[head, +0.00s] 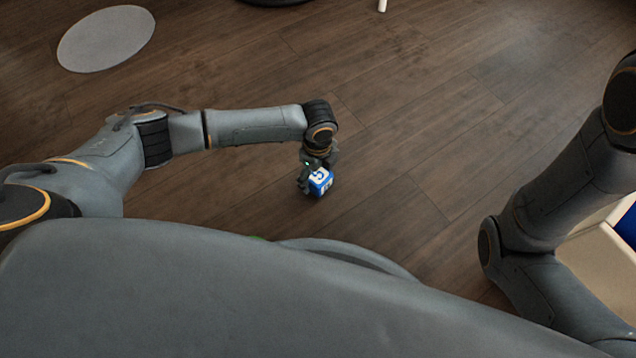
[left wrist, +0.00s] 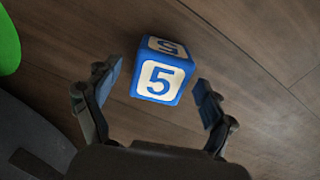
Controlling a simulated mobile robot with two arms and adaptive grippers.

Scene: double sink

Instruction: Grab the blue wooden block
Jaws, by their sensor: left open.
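The blue wooden block (head: 321,181) is a cube with white faces bearing a blue figure. It sits below my left gripper (head: 308,180) in the head view, over the wooden floor. In the left wrist view the block (left wrist: 161,72) shows a "5" on two faces. My left gripper (left wrist: 150,95) is open, with one finger on each side of the near part of the block. A gap shows between the block and each finger. My right arm is at the right of the head view, but its gripper is out of view.
Wooden floor (head: 420,130) around the block is clear. A grey round disc (head: 105,38) lies at the upper left. A pale box-like thing (head: 600,262) with blue inside is at the right edge. A green object (left wrist: 8,42) shows at the left wrist view's edge.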

